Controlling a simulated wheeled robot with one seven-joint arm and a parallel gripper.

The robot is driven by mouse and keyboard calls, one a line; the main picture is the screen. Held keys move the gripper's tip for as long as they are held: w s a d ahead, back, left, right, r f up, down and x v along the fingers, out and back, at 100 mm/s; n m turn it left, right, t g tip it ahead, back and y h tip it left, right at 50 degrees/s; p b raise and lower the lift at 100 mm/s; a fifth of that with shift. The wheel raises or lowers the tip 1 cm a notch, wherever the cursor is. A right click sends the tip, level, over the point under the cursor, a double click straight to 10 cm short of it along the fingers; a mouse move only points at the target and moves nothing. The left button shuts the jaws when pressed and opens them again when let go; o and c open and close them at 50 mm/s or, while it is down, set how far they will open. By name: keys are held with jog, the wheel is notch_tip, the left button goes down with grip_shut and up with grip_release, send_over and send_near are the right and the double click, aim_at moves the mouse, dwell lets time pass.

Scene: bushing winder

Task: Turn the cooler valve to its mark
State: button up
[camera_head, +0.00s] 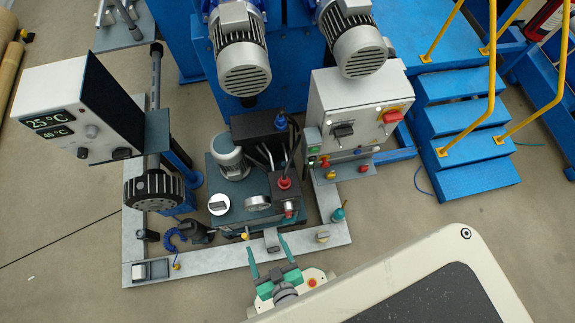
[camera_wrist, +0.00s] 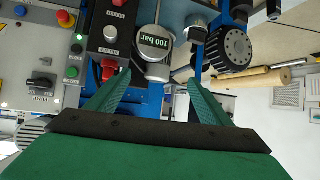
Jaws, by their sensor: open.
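My gripper (camera_head: 267,243) is open and empty at the front of the hydraulic unit, its green fingers reaching toward it. In the wrist view the open fingers (camera_wrist: 160,77) frame the area below a gauge reading 100 bar (camera_wrist: 154,44). The knob also shows in the head view (camera_head: 289,210). Its label is too small to read, so I cannot tell whether it is the cooler valve. No mark is readable.
A grey control box (camera_head: 340,105) with switches stands right of the unit, and a temperature display box (camera_head: 75,110) stands left. A pale base frame (camera_head: 215,264) runs along the front. Blue stairs (camera_head: 455,130) stand at right.

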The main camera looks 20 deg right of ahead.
jog(key=w+d+f+g+h, duration=0.1)
jog(key=w+f+g, duration=0.1)
jog(key=f, duration=0.9)
jog(key=w+d+f+g+h, duration=0.1)
jog(key=w+f+g, duration=0.15)
jog(key=f, duration=0.85)
jog(key=m+g+h, duration=0.2)
jog(key=g+h, duration=0.1)
jog(key=g, duration=0.1)
send_near(288, 221)
jog(key=shift+n, duration=0.3)
jog(key=shift+x, duration=4.65)
jog(key=shift+s, duration=0.1)
